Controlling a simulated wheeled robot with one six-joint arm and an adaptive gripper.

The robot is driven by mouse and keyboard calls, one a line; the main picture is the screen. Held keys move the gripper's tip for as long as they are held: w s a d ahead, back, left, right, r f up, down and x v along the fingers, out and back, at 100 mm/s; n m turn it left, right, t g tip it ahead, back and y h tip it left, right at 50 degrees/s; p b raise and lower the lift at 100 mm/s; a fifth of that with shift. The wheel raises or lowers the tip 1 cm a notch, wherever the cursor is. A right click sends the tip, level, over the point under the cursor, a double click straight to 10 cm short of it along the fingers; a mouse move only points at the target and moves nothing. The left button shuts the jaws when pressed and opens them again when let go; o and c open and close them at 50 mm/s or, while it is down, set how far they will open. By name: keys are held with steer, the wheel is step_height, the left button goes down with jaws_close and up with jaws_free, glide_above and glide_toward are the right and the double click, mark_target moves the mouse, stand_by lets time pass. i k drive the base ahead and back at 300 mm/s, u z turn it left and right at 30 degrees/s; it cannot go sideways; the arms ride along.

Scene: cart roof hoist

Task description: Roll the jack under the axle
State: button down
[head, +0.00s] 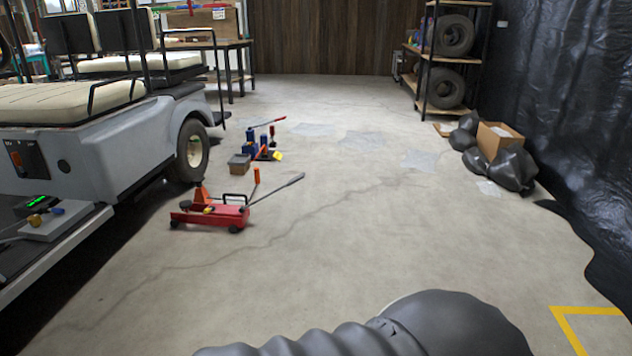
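A red floor jack (212,213) stands on the concrete floor at left of centre in the head view, on small dark wheels. Its dark handle (277,190) slants up to the right, and an orange-red upright part stands near its saddle. A grey cart (75,160) with cream seats stands at the left. The jack is beside the cart, close to its visible wheel (193,148). The axle is hidden under the cart body. A dark ribbed part of my arm shows at the bottom edge. My gripper is not in view.
A tyre shelf (447,60), a cardboard box (498,138) and black bags (512,168) line the right. A workbench (205,43) stands at the back left. The middle floor is clear.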

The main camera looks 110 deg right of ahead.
mark_target(224, 215)
steer(key=z, duration=3.6)
